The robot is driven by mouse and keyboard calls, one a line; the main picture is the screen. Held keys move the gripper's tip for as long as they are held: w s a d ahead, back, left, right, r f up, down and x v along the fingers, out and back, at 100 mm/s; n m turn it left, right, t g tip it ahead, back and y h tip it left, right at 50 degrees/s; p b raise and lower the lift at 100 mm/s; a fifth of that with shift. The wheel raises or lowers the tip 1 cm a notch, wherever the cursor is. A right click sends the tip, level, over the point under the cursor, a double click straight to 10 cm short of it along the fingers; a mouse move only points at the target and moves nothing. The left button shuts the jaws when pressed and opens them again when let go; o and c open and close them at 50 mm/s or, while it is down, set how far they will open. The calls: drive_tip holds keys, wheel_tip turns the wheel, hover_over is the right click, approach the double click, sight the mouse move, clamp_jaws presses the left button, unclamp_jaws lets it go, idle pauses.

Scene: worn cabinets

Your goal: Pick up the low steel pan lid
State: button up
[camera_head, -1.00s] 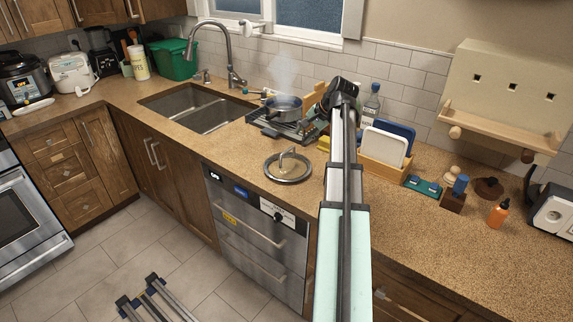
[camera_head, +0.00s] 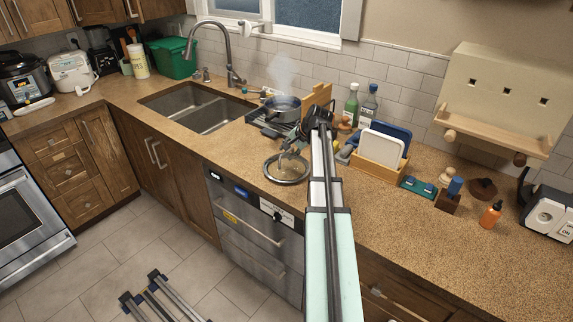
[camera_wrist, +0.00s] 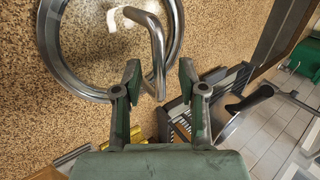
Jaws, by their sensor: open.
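The low steel pan lid (camera_head: 287,179) lies on the speckled counter, with a steel rim, a clear-looking middle and a raised bent handle. In the wrist view the lid (camera_wrist: 66,74) fills the upper left, and its handle (camera_wrist: 157,52) reaches down toward my jaws. My gripper (camera_wrist: 157,80) is open, with one finger on each side of the handle's lower end in the picture. I cannot tell whether a finger touches it. In the head view my gripper (camera_head: 300,140) is above and beside the lid, partly hidden by my arm.
A steaming pot (camera_head: 283,108) stands on a dark rack behind the lid. A wooden holder with boards (camera_head: 382,168) is right of my arm. Bottles (camera_head: 352,104) stand at the wall. The sink (camera_head: 200,107) is left. The counter's front edge is close to the lid.

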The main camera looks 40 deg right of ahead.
drive_tip(key=shift+w+f, duration=0.2)
drive_tip(key=shift+f, duration=0.1)
clamp_jaws()
drive_tip(key=shift+r, duration=0.2)
